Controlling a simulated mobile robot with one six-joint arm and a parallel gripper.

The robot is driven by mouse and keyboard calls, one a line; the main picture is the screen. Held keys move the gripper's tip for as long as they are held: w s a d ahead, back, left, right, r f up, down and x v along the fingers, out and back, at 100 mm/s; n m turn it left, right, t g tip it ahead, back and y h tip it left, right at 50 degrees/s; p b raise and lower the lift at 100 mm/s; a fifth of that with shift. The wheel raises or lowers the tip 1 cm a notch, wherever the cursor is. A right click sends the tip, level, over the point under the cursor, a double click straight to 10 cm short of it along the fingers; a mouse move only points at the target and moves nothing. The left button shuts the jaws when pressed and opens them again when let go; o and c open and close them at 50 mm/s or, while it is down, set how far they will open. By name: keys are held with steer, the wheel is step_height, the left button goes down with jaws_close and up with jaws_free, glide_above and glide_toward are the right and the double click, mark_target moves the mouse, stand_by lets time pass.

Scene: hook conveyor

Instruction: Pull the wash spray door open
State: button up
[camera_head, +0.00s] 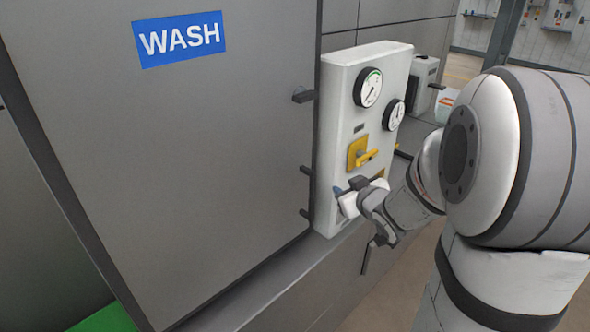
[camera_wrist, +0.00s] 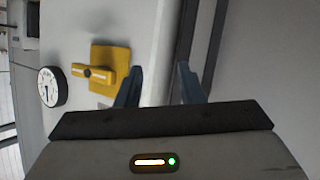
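The wash door (camera_head: 190,150) is a large grey panel with a blue WASH sign (camera_head: 180,38), filling the left of the head view. Small dark tabs stick out along its right edge, such as the upper one (camera_head: 303,95); I cannot tell whether they are handles or hinges. I cannot tell whether the door is fully shut. My gripper (camera_head: 345,190) is in front of the lower part of the white control box, right of the door's edge. In the wrist view my gripper (camera_wrist: 158,78) has its two blue-grey fingers apart with nothing between them.
The white control box (camera_head: 338,90) has two gauges and a yellow valve handle (camera_head: 362,155), close to my gripper. The valve handle also shows in the wrist view (camera_wrist: 100,72). A grey ledge (camera_head: 275,285) runs below. Open floor lies at right.

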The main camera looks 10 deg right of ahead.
mark_target(314, 193)
steer(key=w+a+f+n+y, duration=0.1)
steer(key=a+y, duration=0.1)
steer(key=y, duration=0.1)
steer(key=w+a+f+n+t+y, duration=0.1)
steer(key=w+a+f+y, duration=0.1)
steer(key=a+y, duration=0.1)
steer(key=w+a+f+y, duration=0.1)
steer(key=w+a+y, duration=0.1)
steer(key=shift+a+f+n+y, duration=0.15)
steer(key=shift+a+n+y, duration=0.2)
steer(key=shift+n+y, duration=0.05)
steer(key=shift+s, duration=0.1)
jaws_close()
stand_by(0.5)
